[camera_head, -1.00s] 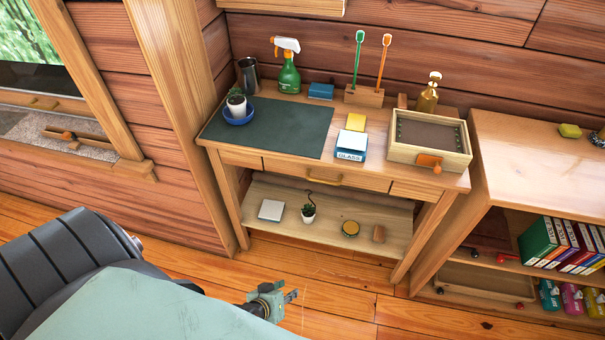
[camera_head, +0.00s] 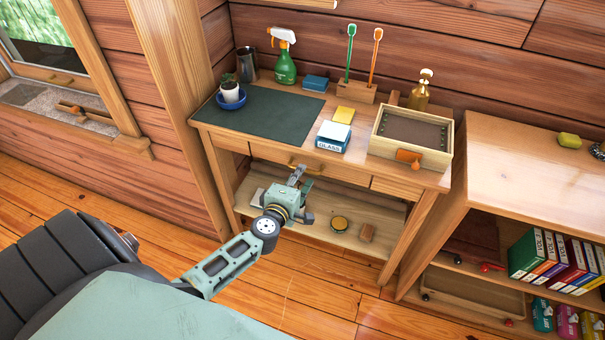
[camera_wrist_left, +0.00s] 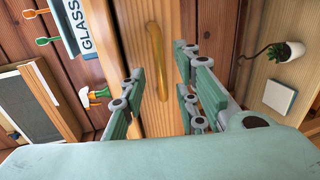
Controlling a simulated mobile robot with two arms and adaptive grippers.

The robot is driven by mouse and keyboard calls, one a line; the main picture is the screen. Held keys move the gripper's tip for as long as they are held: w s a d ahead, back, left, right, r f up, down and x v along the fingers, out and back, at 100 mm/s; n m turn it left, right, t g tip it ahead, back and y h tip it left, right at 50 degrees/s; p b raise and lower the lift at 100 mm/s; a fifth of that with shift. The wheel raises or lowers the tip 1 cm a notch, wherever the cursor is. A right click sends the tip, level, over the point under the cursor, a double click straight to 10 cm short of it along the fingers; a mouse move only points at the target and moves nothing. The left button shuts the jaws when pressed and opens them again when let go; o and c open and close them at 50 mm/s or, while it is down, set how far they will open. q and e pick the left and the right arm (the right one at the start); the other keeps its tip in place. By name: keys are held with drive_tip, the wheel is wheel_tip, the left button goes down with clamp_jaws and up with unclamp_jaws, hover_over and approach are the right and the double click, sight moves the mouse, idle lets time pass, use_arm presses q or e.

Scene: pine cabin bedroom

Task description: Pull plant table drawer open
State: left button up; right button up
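The plant table (camera_head: 210,120) stands against the wall. Its middle drawer (camera_head: 340,177) is shut, its front flush with the table. The drawer's brass handle (camera_head: 305,166) is partly behind my left gripper (camera_head: 303,196) in the head view. In the left wrist view, the handle (camera_wrist_left: 157,60) lies between the two spread fingers of my left gripper (camera_wrist_left: 159,64), with space on both sides. The gripper is open and holds nothing; whether a fingertip touches the drawer front (camera_wrist_left: 130,40) is unclear. My right gripper is not in view.
On the table are a potted plant (camera_head: 231,91), a green mat (camera_head: 270,114), a spray bottle (camera_head: 285,62), a GLASS box (camera_head: 332,145) and a wooden tray (camera_head: 375,145). A lower shelf (camera_head: 350,220) holds small items. A bookshelf (camera_head: 525,165) stands close on the right.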

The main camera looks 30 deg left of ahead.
use_arm(q)
drive_tip(key=shift+x, duration=1.35)
drive_tip(key=shift+c, duration=0.5)
clamp_jaws()
